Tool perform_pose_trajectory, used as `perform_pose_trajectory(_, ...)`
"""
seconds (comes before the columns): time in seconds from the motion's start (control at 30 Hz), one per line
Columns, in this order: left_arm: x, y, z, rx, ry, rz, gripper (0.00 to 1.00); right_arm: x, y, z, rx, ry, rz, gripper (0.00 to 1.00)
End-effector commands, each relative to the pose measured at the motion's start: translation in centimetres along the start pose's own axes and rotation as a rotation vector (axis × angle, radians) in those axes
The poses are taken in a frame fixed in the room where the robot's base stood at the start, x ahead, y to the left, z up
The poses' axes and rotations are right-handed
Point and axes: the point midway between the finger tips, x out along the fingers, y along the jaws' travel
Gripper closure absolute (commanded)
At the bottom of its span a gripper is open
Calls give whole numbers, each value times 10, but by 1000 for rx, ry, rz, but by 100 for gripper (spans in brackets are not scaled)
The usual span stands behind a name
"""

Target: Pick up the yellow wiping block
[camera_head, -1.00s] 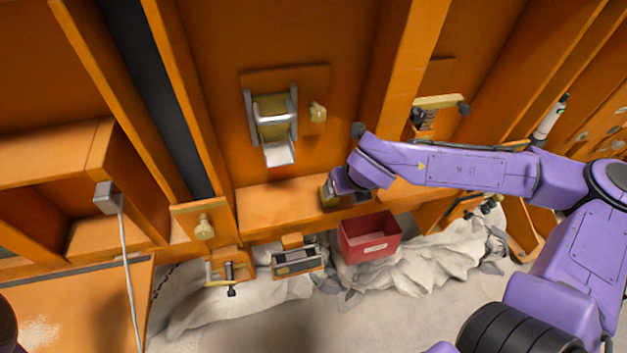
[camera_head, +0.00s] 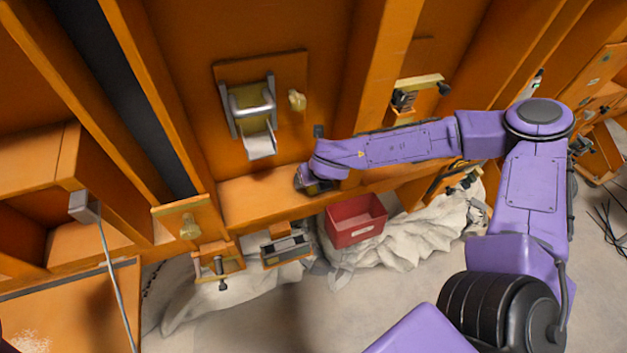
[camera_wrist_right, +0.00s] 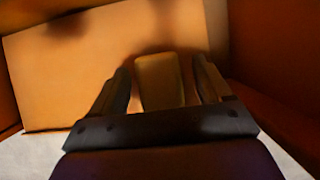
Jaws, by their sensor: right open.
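The yellow wiping block (camera_wrist_right: 160,80) shows in the right wrist view, lying on an orange ledge (camera_wrist_right: 60,75). My right gripper (camera_wrist_right: 162,88) is open, with one finger on each side of the block. I cannot tell whether either finger touches it. In the head view my right gripper (camera_head: 305,180) is low at the orange ledge (camera_head: 245,200), and the wrist mostly hides the block there. My left gripper is not in view.
A red bin (camera_head: 355,220) sits below the ledge, close to my right gripper. A metal roller holder (camera_head: 250,108) and a brass knob (camera_head: 297,100) are on the panel above. Clamp fixtures (camera_head: 285,246) hang along the lower edge. Bare ledge lies left of my gripper.

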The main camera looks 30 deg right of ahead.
Motion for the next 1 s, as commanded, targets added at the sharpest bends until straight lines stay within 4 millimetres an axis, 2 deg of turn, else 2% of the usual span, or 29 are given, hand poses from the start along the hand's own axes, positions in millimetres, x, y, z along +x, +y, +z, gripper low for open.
perform_pose_trajectory(0.07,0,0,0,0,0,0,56,0,0,0,0,0,0,22)
perform_pose_trajectory(0.1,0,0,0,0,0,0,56,0,0,0,0,0,0,26)
perform_pose_trajectory(0.27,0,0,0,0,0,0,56,0,0,0,0,0,0,77)
perform_pose_trajectory(0.67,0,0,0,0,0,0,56,-7,0,4,2,-1,-1,77)
perform_pose_trajectory(0.8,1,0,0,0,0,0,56,-27,0,18,3,-5,2,77)
perform_pose_trajectory(0.87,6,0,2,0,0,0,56,-40,7,17,0,-6,4,77)
perform_pose_trajectory(1.0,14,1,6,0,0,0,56,-78,24,15,-2,-7,3,77)
